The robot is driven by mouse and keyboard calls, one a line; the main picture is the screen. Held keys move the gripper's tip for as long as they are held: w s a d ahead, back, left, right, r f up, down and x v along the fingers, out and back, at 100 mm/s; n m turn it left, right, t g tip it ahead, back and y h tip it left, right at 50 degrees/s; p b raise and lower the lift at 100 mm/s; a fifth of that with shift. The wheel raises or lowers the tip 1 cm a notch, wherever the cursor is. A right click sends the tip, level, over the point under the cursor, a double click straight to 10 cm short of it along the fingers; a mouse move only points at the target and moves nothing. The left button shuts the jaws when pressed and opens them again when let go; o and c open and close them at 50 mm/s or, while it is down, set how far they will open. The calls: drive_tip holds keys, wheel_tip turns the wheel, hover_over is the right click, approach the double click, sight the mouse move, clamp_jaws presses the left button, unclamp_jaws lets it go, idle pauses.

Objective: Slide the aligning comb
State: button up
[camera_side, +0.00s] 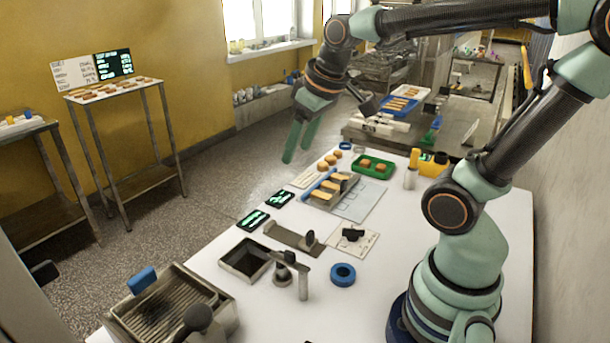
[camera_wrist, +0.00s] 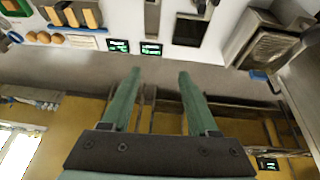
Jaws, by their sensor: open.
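My gripper (camera_side: 297,154) has two green fingers, spread apart with nothing between them. It hangs in the air, clear of everything on the white table. In the wrist view the fingers (camera_wrist: 160,72) show against the floor and yellow wall beyond the table's edge. Tan bars (camera_side: 325,193) stand in a row with grey upright pieces between them, beside a blue strip (camera_side: 318,183). The row also shows at the top left of the wrist view (camera_wrist: 88,17). The strip and grey pieces look comb-like, but I cannot tell for certain which part is the aligning comb.
Two dark displays with green text (camera_side: 279,198), a metal plate with a black knob (camera_side: 290,237), an open dark bin (camera_side: 247,260) and a blue ring (camera_side: 343,274) lie nearer the camera. A green tray (camera_side: 371,167) stands behind the bars. A ridged metal tray (camera_side: 172,310) is at the front.

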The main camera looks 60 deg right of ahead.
drive_tip(key=w+d+g, duration=0.2)
drive_tip(key=w+d, duration=0.2)
drive_tip(key=d, duration=0.5)
drive_tip(key=g, duration=0.3)
hover_over(344, 180)
wheel_tip(344, 180, down, 11)
drive_tip(key=shift+y, duration=0.3)
wheel_tip(344, 180, down, 12)
drive_tip(key=shift+r, duration=0.2)
clamp_jaws()
